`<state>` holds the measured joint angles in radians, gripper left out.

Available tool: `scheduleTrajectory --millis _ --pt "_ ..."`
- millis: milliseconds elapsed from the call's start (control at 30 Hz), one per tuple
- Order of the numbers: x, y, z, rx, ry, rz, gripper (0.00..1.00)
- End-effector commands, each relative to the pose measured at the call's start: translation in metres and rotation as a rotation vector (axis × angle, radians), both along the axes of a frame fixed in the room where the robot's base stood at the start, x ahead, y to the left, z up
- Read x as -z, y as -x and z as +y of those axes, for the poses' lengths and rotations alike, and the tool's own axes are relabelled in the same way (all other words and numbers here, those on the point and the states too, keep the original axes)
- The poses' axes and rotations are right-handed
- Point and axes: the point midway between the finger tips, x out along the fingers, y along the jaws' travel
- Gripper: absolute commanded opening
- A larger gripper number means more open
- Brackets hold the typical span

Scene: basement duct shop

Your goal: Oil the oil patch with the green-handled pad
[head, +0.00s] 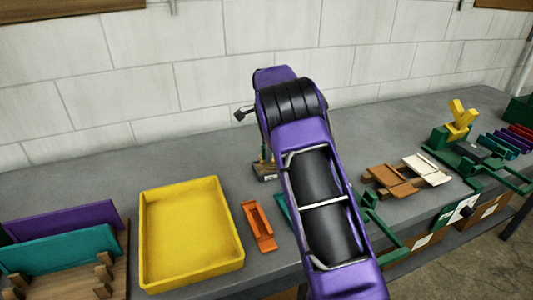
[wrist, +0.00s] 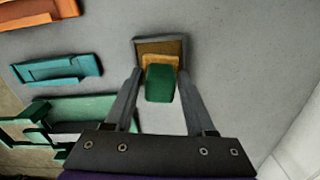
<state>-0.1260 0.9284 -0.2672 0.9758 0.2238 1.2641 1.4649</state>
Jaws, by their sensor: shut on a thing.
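My gripper (wrist: 160,73) is shut on the green handle (wrist: 160,85) of the pad in the wrist view, with one finger on each side. The pad's tan-yellow part (wrist: 160,62) shows just beyond the handle, over a brown square holder with a pale rim (wrist: 137,44). I cannot tell whether the pad touches the holder. In the head view the holder (head: 264,176) stands on the bench behind my arm, which hides most of the gripper and pad. I cannot make out an oil patch for certain in either view.
A yellow tray (head: 146,240), an orange holder (head: 258,228) and a teal holder (wrist: 57,68) lie near my arm. Brown (head: 389,180) and white (head: 427,170) boards and a green fixture with a yellow fork (head: 461,117) are right. A rack with teal and purple panels (head: 62,248) is left.

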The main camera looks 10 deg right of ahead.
Motion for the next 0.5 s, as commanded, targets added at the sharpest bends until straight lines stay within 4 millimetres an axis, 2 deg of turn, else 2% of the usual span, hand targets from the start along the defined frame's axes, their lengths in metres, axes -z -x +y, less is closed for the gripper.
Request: scheduleTrajectory --millis 500 --pt "-0.041 -0.001 0.0 0.001 0.0 -0.004 0.11"
